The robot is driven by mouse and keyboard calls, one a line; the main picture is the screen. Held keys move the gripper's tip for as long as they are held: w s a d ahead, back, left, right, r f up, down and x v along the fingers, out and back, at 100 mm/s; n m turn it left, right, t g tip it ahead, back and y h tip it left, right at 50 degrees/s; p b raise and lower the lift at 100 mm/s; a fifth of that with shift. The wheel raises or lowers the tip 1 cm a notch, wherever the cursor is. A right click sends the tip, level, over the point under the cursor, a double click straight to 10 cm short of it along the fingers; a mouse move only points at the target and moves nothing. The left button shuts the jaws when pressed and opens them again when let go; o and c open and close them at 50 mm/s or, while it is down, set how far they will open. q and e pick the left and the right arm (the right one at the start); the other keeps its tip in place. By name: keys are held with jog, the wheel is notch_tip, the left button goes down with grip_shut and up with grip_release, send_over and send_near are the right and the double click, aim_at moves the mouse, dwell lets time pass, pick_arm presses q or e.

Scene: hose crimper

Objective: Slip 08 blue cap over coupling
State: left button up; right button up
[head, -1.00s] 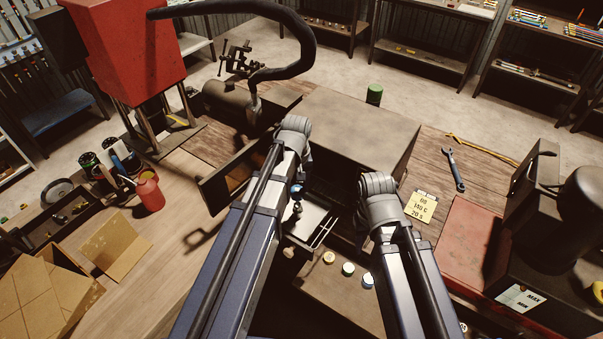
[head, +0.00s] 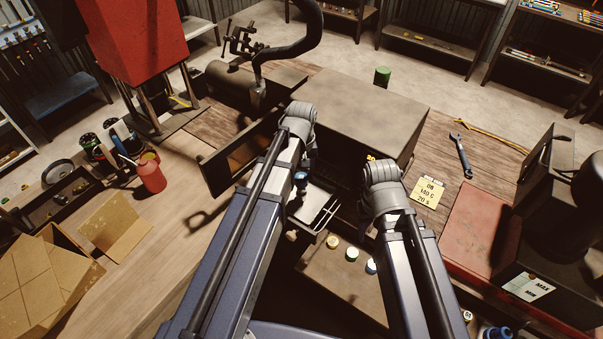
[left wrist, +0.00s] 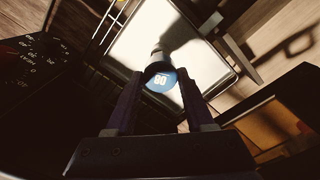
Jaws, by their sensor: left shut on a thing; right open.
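The blue cap (left wrist: 161,82), marked 08, is between the fingers of my left gripper (left wrist: 158,98), which is shut on it. A grey cylindrical piece (left wrist: 158,54), apparently the coupling, stands directly beyond the cap over a bright tray. I cannot tell whether the cap is around it or only against it. In the head view the left gripper (head: 301,180) and a bit of blue (head: 300,176) show beside the dark box, above the bright tray (head: 318,208). My right wrist stands at the box's right front; its gripper fingers are hidden.
The dark box (head: 345,110) stands behind my arms, with an open flap at left. A note (head: 428,191) reads 08, 180 C, 20 s. A wrench (head: 461,155) lies at right.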

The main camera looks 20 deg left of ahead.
pick_arm(q)
jog(key=shift+f+b, duration=1.85)
jog(key=shift+f, duration=0.2)
jog(key=o, duration=1.4)
jog(key=shift+c, duration=0.2)
notch_tip(320, 180, up, 8)
jog(key=p, duration=0.8)
jog(key=shift+f, duration=0.1)
